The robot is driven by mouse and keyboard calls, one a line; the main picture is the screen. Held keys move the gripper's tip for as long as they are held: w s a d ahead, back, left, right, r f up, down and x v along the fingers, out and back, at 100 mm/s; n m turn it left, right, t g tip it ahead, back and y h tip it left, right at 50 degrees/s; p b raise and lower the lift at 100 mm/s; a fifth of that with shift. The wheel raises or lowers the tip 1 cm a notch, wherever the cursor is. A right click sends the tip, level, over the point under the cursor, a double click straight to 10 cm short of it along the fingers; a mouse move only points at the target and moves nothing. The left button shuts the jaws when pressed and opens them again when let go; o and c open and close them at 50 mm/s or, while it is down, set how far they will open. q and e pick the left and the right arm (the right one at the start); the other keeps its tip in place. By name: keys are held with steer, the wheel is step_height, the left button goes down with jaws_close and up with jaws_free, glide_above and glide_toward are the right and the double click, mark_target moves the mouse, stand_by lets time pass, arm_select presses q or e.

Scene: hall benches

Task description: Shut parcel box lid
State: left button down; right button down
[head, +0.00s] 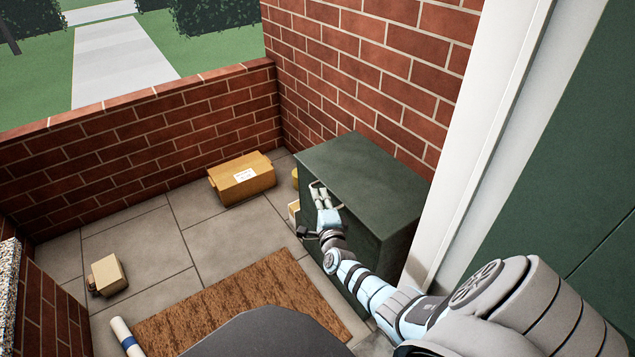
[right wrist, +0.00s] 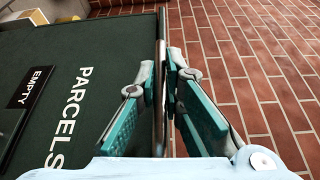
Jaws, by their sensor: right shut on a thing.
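The dark green parcel box (head: 372,168) stands against the brick wall, right of centre in the head view. My right gripper (head: 319,188) is at its left front edge. In the right wrist view the gripper (right wrist: 163,85) is shut on the thin edge of a dark green panel, one finger on each side. White "PARCELS" lettering (right wrist: 70,118) and a black "EMPTY" plate (right wrist: 30,87) show left of the fingers. I take the held panel to be the lid; how far open it stands, I cannot tell. The box's inside is hidden. My left gripper is not in view.
A cardboard box (head: 242,180) lies on the paving left of the parcel box. A smaller carton (head: 107,274) is further left. A brown doormat (head: 235,305) and a white roll (head: 126,337) lie in front. A white door frame (head: 480,140) stands close at right.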

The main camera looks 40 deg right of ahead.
steer(key=shift+d+r, duration=0.15)
steer(key=shift+r, duration=0.1)
steer(key=c, duration=1.7)
jaws_free()
steer(key=shift+d+f, duration=0.1)
steer(key=shift+f, duration=0.05)
steer(key=v, duration=1.2)
steer(key=shift+a, duration=0.2)
